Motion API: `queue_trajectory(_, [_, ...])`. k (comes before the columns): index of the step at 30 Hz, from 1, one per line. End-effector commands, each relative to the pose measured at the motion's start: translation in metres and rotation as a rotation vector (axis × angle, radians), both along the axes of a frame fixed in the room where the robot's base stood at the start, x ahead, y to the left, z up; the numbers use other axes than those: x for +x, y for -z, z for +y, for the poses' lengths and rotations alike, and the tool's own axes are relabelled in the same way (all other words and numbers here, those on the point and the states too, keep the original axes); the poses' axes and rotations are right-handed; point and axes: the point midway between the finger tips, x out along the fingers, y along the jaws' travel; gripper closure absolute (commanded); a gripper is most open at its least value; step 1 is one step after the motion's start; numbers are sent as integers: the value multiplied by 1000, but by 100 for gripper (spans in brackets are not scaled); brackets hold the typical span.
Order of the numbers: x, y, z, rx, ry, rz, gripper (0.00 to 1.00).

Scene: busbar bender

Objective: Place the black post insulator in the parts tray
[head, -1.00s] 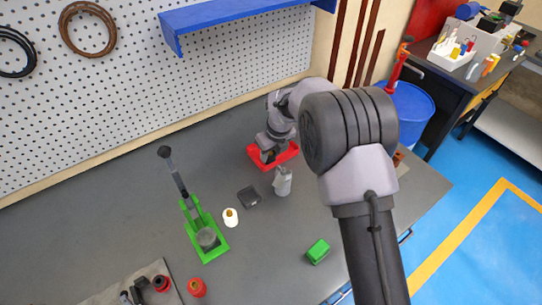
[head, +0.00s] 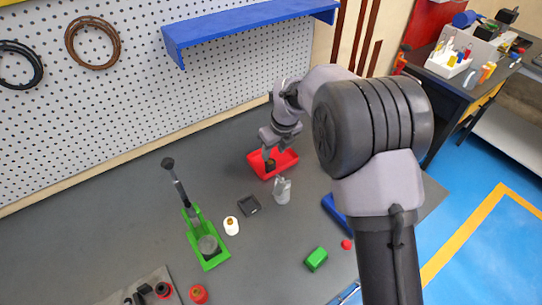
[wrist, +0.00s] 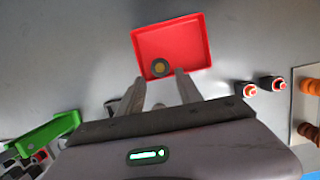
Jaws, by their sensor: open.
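The red parts tray (head: 289,160) lies on the grey bench, and it shows whole in the wrist view (wrist: 185,35). The black post insulator (wrist: 160,68) is a dark round piece with a tan centre, inside the tray near its near wall. In the head view the insulator (head: 270,165) shows as a small dark shape in the tray. My gripper (wrist: 160,77) is open and empty, its fingers apart at the insulator's near side in the picture. In the head view my gripper (head: 268,148) is just above the tray.
A green lever tool (head: 205,250), a dark square block (head: 249,205), a white piece (head: 231,227), a grey part (head: 282,191) and a green block (head: 316,259) stand on the bench. Two red-and-black pieces (wrist: 262,86) stand right of the tray. The pegboard (head: 130,125) rises behind.

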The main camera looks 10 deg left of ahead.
Motion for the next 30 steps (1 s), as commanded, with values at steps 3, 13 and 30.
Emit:
queue_trajectory(3, [-4,-27,-5,0,0,-1,58])
queue_trajectory(13, [-11,-55,-17,-6,-45,-20,58])
queue_trajectory(30, [-284,-220,-233,-605,-1633,-558,58])
